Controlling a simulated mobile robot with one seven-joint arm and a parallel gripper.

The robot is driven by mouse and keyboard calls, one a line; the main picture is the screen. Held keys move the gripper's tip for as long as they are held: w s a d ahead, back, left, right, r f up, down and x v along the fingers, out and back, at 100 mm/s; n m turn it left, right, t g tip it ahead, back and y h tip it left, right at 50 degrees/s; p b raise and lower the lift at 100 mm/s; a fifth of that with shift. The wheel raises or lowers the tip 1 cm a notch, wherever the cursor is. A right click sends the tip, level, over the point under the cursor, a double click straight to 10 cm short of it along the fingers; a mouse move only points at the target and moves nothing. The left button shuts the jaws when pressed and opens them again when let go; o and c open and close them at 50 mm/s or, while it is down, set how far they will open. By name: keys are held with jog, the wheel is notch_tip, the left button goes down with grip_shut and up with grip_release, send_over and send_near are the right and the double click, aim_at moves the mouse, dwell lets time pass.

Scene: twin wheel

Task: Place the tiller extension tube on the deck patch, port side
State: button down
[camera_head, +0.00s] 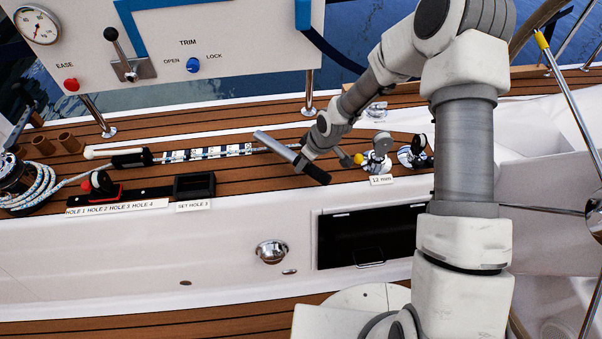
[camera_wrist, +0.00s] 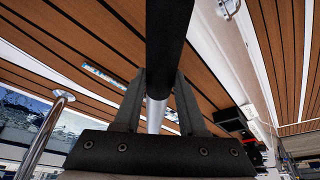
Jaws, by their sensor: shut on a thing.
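The tiller extension tube (camera_head: 275,146) is a silver-grey tube with a black grip at its right-hand end. It lies aslant in the head view, across the teak side deck (camera_head: 240,172). My gripper (camera_head: 303,161) is shut on it close to the black part. In the wrist view the black part (camera_wrist: 169,35) runs up from between my fingers (camera_wrist: 158,88), and the silver part shows below them. The teak lies beyond the tube; the gap between them is hard to judge. I cannot pick out a marked deck patch.
A blue-and-white striped strip (camera_head: 205,152) lies left of the tube. A black open box (camera_head: 194,186) and coiled rope (camera_head: 38,190) are farther left. Winch-like fittings (camera_head: 377,158) stand right. A control panel (camera_head: 190,45) is behind. Bare teak lies in front of the tube.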

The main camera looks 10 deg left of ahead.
aim_at(301, 177)
jog(key=shift+w+a+f, duration=0.2)
jog(key=shift+a+f, duration=0.2)
jog(key=shift+a, duration=0.15)
jog(key=shift+f+b, duration=0.9)
jog(key=shift+f, duration=0.95)
jog(key=shift+f, duration=0.25)
jog(key=shift+c, duration=2.4)
grip_release()
jog(key=shift+r, duration=0.4)
jog(key=p+v, duration=0.4)
jog(key=v, duration=0.8)
